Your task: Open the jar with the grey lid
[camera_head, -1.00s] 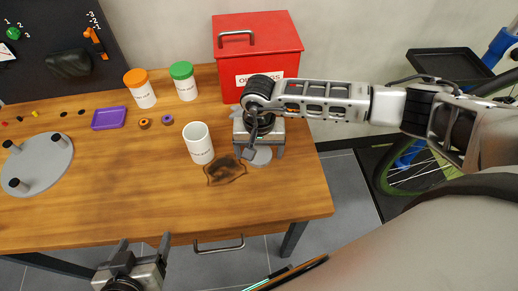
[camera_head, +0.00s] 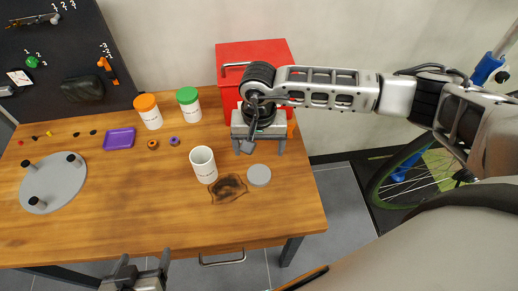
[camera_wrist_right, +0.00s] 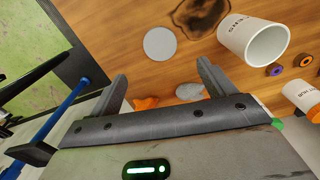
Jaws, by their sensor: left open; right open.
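The white jar (camera_head: 203,166) stands upright on the wooden table with its top open; its open mouth also shows in the right wrist view (camera_wrist_right: 254,40). A round grey lid (camera_head: 259,175) lies flat on the table to its right, apart from it, and shows in the right wrist view (camera_wrist_right: 160,43). My right gripper (camera_head: 259,147) is open, with its fingers spread, in front of the red box; in the right wrist view (camera_wrist_right: 162,72) neither finger covers the lid. My left gripper (camera_head: 145,261) is open and empty at the table's front edge.
Jars with an orange lid (camera_head: 147,109) and a green lid (camera_head: 188,104) stand behind. The red box (camera_head: 227,68) is at the back right. A dark stain (camera_head: 229,188) lies beside the jar. A purple tray (camera_head: 119,139) and grey disc with pegs (camera_head: 62,190) are left.

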